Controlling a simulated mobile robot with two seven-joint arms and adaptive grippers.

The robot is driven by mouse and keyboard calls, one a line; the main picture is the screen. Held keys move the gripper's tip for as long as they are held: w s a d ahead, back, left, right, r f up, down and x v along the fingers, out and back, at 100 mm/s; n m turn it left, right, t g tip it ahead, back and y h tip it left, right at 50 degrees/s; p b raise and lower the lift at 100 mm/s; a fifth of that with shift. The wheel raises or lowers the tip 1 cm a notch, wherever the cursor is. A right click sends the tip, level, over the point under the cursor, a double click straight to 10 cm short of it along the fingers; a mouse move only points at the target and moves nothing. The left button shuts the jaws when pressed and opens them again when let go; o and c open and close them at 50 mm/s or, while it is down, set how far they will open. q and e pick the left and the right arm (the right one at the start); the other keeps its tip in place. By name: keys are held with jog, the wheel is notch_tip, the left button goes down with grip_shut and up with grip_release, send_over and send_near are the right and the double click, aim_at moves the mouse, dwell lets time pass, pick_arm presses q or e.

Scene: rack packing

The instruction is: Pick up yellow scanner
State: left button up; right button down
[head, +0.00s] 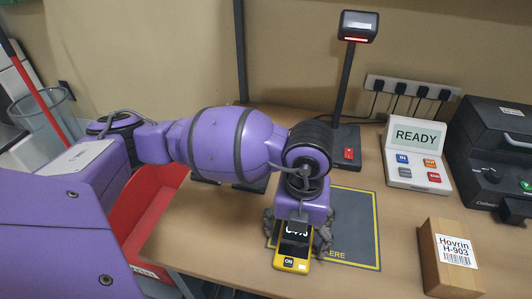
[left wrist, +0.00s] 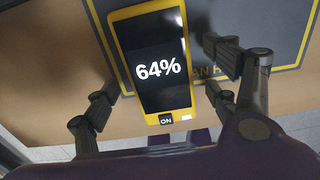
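The yellow scanner (head: 288,258) lies on the table at the front edge of the dark scan mat (head: 352,225), partly over it. In the left wrist view the scanner (left wrist: 160,70) shows its black screen reading 64% and an ON button. My left gripper (head: 298,238) is right over the scanner, pointing down. Its fingers are open, on either side of the scanner, with a visible gap on both sides in the left wrist view (left wrist: 166,82). The gripper hides the scanner's far end in the head view. My right gripper is not in view.
A scanner stand (head: 345,140) rises behind the mat. A READY panel (head: 418,160), a black printer (head: 490,150) and a cardboard Hovrin box (head: 432,262) stand to the right. A red bin (head: 150,215) is left of the table. The table right of the mat is partly clear.

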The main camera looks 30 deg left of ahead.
pick_arm(q)
jog(key=shift+w+r, duration=0.1)
jog(key=shift+r, duration=0.05)
jog(key=c, duration=1.4)
